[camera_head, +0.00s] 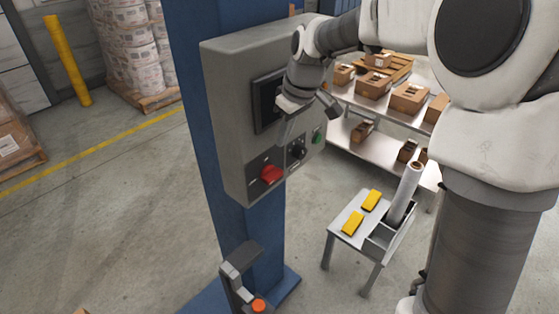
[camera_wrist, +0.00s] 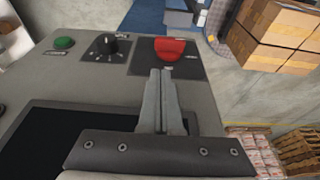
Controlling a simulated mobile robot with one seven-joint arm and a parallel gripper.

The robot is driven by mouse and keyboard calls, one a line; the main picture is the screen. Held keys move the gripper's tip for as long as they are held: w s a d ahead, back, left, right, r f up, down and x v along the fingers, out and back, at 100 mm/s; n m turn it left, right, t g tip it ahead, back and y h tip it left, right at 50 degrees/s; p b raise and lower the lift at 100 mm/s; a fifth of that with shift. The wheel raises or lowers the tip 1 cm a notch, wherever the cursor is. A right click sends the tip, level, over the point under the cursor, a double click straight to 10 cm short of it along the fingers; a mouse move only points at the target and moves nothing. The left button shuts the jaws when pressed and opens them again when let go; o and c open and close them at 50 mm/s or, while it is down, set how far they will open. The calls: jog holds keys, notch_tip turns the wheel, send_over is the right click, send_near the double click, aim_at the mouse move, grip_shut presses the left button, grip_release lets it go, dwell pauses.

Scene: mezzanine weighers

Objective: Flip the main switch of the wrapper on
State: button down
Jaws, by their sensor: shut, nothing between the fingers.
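The wrapper's grey control box (camera_head: 229,130) is fixed to a blue column. Its red main switch (camera_head: 271,174) sits low on the front, on a dark plate. The red switch also shows in the wrist view (camera_wrist: 170,49), just beyond my fingertips. My gripper (camera_wrist: 161,73) is shut and empty, with its fingers pointing at the switch plate. In the head view my gripper (camera_head: 282,140) is in front of the box, above the red switch. I cannot tell whether the fingertips touch the switch. The labels around it are too small to read.
A black knob (camera_head: 297,150) and a green button (camera_head: 317,137) sit right of the switch. A dark screen (camera_head: 262,105) is above, partly behind my wrist. A small table with yellow items (camera_head: 353,222) and a shelf of cartons (camera_head: 374,84) stand right.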

aim_at(281, 170)
jog(key=x, duration=0.8)
jog(key=shift+s+d+f, duration=0.35)
jog(key=shift+f, duration=0.1)
jog(key=shift+w+d+f+g+y+p, duration=0.1)
jog(key=shift+w+d+g+y+p, duration=0.2)
jog(key=shift+g+y+p, duration=0.6)
jog(key=shift+w+d+f+g+p, duration=0.2)
jog(key=shift+g+p, duration=0.1)
jog(key=shift+p, duration=0.5)
jog(key=g+y, duration=0.1)
jog(key=f+g+y, duration=0.1)
jog(key=m+y, duration=0.1)
jog(key=shift+w+d+f+g+y+p, duration=0.3)
jog(key=shift+w+d+g, duration=0.05)
jog(key=shift+d+g, duration=0.05)
notch_tip(281, 170, down, 3)
jog(key=g+y+b, duration=0.1)
jog(key=b, duration=0.1)
jog(key=g+y+b, duration=0.1)
jog(key=b, duration=0.1)
jog(key=shift+w+d+m+b, duration=0.15)
jog(key=shift+m+b, duration=0.15)
jog(key=shift+b, duration=0.1)
jog(key=shift+f+b, duration=0.2)
jog(key=shift+b, duration=0.15)
